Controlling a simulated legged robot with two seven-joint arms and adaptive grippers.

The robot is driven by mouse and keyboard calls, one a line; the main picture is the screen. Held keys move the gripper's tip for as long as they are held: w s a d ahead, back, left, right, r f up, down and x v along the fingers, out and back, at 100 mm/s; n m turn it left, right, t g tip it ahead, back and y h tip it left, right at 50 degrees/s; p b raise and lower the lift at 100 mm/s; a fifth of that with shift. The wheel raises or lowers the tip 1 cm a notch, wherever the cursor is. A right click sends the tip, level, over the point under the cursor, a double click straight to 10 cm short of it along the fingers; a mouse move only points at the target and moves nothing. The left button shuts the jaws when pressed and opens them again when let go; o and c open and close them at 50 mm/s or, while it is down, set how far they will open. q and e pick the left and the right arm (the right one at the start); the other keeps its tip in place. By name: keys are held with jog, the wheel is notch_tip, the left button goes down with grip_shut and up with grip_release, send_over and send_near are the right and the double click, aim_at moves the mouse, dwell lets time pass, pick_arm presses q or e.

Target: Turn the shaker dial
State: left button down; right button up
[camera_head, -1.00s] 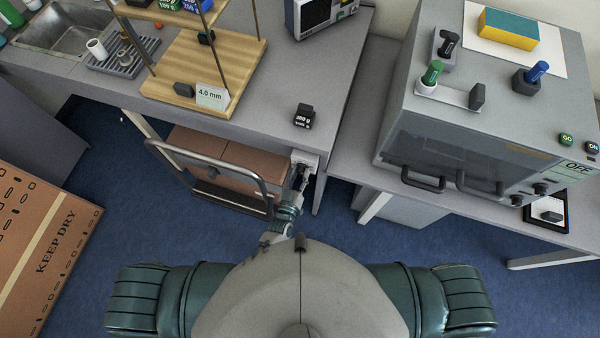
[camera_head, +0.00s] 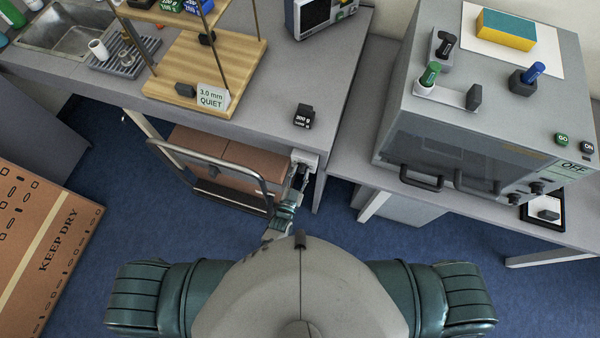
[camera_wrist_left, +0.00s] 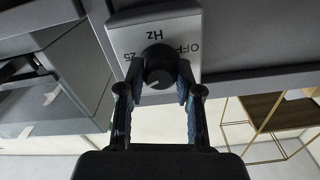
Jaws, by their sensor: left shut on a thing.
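The shaker dial (camera_wrist_left: 158,72) is a round black knob on a pale panel (camera_wrist_left: 186,28) marked OFF, 25 and Hz, upside down in the left wrist view. My left gripper (camera_wrist_left: 157,88) has one finger on each side of the dial and is shut on it. In the head view my left gripper (camera_head: 302,174) reaches the pale panel (camera_head: 304,157) at the bench's front edge; the dial is hidden there. The wooden shaker rack (camera_head: 205,75) carries a sign (camera_head: 211,97) reading 3.0 mm QUIET. My right gripper is not in view.
A black 300 g weight (camera_head: 303,116) sits on the bench near its front edge. A metal handrail (camera_head: 215,170) and brown boxes (camera_head: 225,160) are left of my left arm. A grey machine (camera_head: 470,110) reading OFF stands at right.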

pick_arm(q)
jog(key=shift+s+f, duration=0.2)
jog(key=shift+f, duration=0.25)
jog(key=c, duration=0.8)
grip_release()
jog(key=shift+o, duration=0.2)
jog(key=shift+w+r, duration=0.15)
jog(key=shift+r, duration=0.1)
jog(key=v, duration=1.2)
